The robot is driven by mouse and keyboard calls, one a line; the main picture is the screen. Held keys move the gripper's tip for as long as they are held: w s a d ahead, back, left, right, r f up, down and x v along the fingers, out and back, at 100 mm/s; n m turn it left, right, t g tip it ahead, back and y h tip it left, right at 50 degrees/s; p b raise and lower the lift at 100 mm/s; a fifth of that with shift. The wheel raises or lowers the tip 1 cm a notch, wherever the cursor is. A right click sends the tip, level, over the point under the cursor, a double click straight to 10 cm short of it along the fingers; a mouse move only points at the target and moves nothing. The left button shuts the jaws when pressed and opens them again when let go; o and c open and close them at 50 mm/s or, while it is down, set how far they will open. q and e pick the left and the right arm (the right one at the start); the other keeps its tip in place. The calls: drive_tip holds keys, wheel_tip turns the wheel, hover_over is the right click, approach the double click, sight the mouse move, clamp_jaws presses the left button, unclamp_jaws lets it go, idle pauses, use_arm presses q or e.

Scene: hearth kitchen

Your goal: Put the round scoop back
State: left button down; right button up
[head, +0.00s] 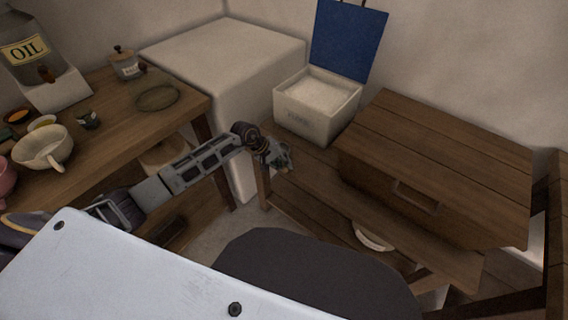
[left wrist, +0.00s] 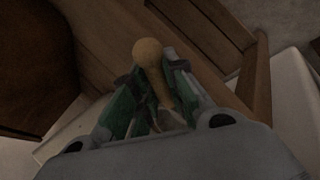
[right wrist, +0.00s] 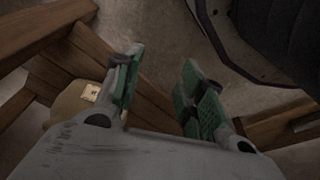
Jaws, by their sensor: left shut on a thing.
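My left gripper (head: 282,157) is in front of the wooden bench, below and left of the white flour box (head: 303,122). In the left wrist view it is shut on a light wooden handle with a round knob (left wrist: 149,54), which looks like the scoop's handle. The scoop's bowl cannot be made out. The flour box stands on the bench with its blue lid (head: 347,40) raised, and white flour shows inside. My right gripper (right wrist: 158,80) shows only in the right wrist view, open and empty.
A large wooden chest (head: 440,160) stands right of the flour box. A white block (head: 225,60) is behind. The left table holds an oil container (head: 28,50), a small lidded jar (head: 127,66), a cream cup (head: 42,150) and a round board (head: 157,97). A tan sack (right wrist: 72,108) is low down.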

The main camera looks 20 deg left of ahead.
use_arm(q)
drive_tip(key=c, duration=1.5)
unclamp_jaws()
drive_tip(key=shift+o, duration=0.3)
use_arm(e)
drive_tip(key=shift+s, duration=0.15)
drive_tip(key=shift+f, duration=0.1)
use_arm(q)
drive_tip(key=shift+r, duration=0.15)
drive_tip(key=shift+a+r, duration=0.2)
drive_tip(key=shift+r, duration=0.05)
drive_tip(key=p+v, duration=0.1)
drive_tip(key=v, duration=1)
drive_tip(key=shift+s, duration=0.15)
use_arm(e)
drive_tip(key=f, duration=0.1)
drive_tip(key=d+f, duration=0.1)
drive_tip(key=f, duration=0.2)
drive_tip(key=shift+s+d, duration=0.2)
drive_tip(key=shift+s, duration=0.15)
